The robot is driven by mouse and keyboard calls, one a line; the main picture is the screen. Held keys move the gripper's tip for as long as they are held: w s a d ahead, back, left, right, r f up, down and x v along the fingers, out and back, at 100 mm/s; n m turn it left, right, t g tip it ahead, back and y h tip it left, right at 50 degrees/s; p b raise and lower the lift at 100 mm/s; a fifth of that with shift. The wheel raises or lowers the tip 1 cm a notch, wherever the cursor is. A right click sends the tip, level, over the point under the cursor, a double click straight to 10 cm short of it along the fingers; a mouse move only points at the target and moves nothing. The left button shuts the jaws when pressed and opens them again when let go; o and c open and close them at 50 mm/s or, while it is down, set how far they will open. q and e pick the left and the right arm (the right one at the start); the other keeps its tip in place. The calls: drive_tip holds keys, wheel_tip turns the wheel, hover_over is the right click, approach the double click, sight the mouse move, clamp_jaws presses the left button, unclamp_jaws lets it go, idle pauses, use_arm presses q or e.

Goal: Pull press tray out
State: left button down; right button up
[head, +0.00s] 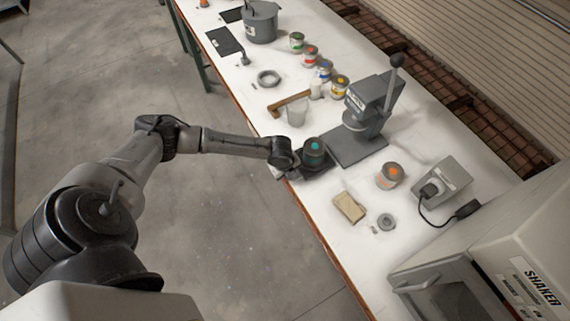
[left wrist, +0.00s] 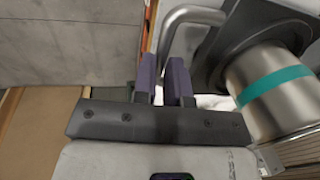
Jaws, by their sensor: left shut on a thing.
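The press (head: 368,105) is a grey stand with an upright lever on the white bench. Its dark press tray (head: 322,168) shows at the bench's front edge, in front of the press base. A metal can with a teal band and teal lid spot (head: 314,150) stands on the tray; the can (left wrist: 270,90) fills the right of the left wrist view. The tray (left wrist: 238,38) has a bent metal handle (left wrist: 185,17). My left gripper (left wrist: 163,80) is shut on this handle, between its two purple-grey fingers. In the head view my wrist partly hides the grip. My right gripper is not seen.
The shaker (head: 490,270) stands at lower right. Open floor lies before the bench.

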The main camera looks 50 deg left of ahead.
use_arm(q)
drive_tip(key=shift+s, duration=0.1)
drive_tip(key=c, duration=1.2)
unclamp_jaws()
drive_tip(key=shift+o, duration=0.2)
wheel_tip(320, 180, up, 14)
drive_tip(key=s, duration=0.2)
drive_tip(key=shift+s+f, duration=0.15)
drive_tip(key=shift+s, duration=0.05)
drive_tip(key=shift+a, duration=0.1)
